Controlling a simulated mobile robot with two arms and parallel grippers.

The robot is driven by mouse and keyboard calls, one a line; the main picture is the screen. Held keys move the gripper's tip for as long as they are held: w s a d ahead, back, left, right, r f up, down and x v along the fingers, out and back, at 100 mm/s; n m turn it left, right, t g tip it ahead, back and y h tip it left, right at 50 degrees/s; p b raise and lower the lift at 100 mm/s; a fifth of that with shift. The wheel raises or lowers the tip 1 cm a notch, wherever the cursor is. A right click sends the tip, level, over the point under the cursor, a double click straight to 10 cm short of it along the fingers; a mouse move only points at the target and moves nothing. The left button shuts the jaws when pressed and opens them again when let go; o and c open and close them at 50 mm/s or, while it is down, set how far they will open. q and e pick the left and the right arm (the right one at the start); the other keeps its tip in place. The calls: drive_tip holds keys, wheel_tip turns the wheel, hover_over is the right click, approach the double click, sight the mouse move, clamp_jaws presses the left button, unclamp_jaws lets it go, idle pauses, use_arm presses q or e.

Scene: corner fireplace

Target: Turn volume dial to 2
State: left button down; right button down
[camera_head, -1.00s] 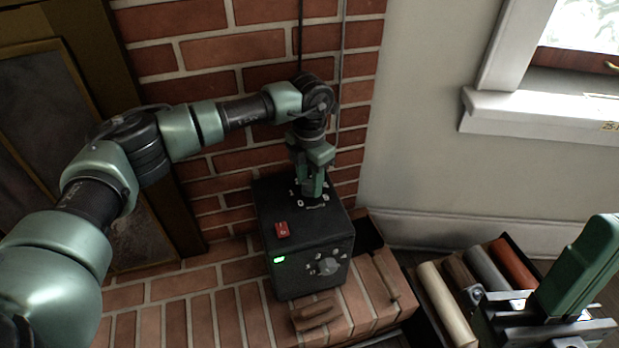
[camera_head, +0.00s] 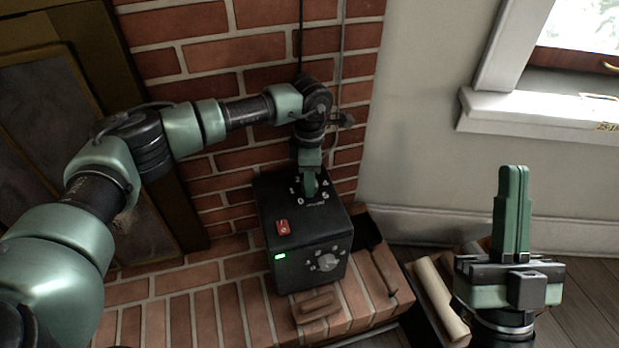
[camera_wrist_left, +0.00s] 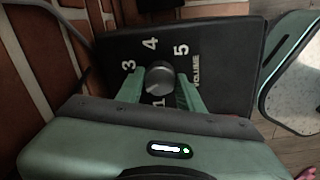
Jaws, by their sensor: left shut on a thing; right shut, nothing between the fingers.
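The black box (camera_head: 300,235) stands on the brick hearth. Its top carries the volume dial, a dark round knob that shows in the left wrist view (camera_wrist_left: 159,76). The numbers 1, 3, 4 and 5 and the word VOLUME show around it. The 2 is not visible there, and I cannot make out the dial's pointer. My left gripper (camera_head: 309,188) reaches down from above, its fingers closed on opposite sides of the dial. My right gripper (camera_head: 513,205) is shut and empty, pointing up at the lower right, away from the box.
The box also has a red switch (camera_head: 283,227), a green light (camera_head: 280,256) and a front knob (camera_head: 327,262). A wood piece (camera_head: 316,308) lies before it on the hearth. A pale log (camera_head: 440,300) lies near my right gripper. The brick wall (camera_head: 255,50) rises behind.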

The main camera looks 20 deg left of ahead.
drive_tip(key=shift+w+f, duration=0.1)
idle(0.4)
use_arm(q)
drive_tip(key=c, duration=0.9)
unclamp_jaws()
drive_tip(key=shift+r, duration=0.1)
drive_tip(key=shift+r, duration=0.3)
wheel_tip(320, 180, up, 6)
drive_tip(key=shift+r+p, duration=0.15)
drive_tip(key=shift+p, duration=0.9)
drive_tip(key=shift+r, duration=0.35)
use_arm(e)
drive_tip(key=w+f+g+h, duration=0.2)
drive_tip(key=w+f+g, duration=0.2)
drive_tip(key=f+g, duration=0.2)
drive_tip(key=shift+w+f, duration=0.4)
drive_tip(key=shift+f, duration=0.95)
drive_tip(key=shift+a, duration=0.1)
